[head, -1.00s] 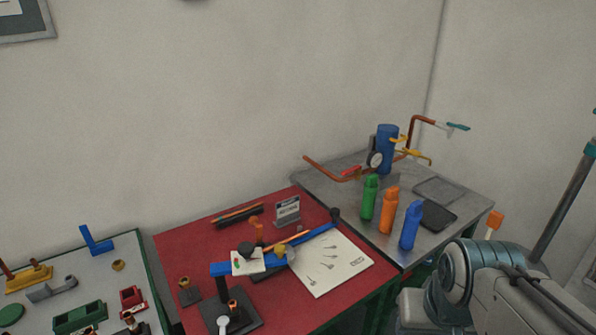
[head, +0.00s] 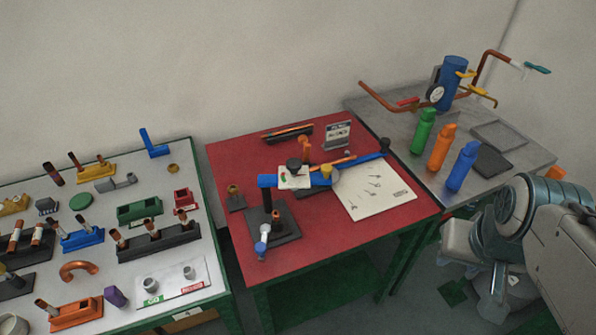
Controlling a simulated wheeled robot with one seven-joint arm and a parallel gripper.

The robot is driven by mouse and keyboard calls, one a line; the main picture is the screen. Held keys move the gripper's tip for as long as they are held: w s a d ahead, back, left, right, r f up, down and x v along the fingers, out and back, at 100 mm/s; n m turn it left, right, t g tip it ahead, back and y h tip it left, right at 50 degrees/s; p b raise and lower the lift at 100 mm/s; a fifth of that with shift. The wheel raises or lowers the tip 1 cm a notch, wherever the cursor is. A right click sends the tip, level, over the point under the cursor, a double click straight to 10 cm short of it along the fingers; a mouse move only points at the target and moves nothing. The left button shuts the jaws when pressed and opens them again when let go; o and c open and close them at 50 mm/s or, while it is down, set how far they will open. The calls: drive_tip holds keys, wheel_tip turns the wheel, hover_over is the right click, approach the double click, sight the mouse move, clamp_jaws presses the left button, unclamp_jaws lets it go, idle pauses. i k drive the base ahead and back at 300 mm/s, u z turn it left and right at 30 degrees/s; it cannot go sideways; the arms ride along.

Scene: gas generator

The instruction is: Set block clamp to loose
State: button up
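On the red table stands a fixture with a blue bar (head: 320,179) on a black post and dark base (head: 283,224). A small white card (head: 294,177) with green and red marks sits on the bar, with a dark round knob (head: 294,164) over it. This looks like the block clamp, but I cannot tell its setting at this size. An orange upright piece and a yellow knob (head: 326,170) are beside the card. My arm shows at the right edge, apart from the fixture.
The grey table (head: 555,158) at right carries green (head: 423,132), orange (head: 441,148) and blue (head: 462,168) bottles and a piped blue cylinder (head: 453,80). The left table (head: 212,277) holds many small parts. A white sheet (head: 372,190) lies on the red table (head: 228,148).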

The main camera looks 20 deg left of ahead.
sight(260, 248)
drive_tip(key=u, duration=0.4)
drive_tip(key=k, duration=0.4)
drive_tip(key=u, duration=0.95)
drive_tip(key=i, duration=0.5)
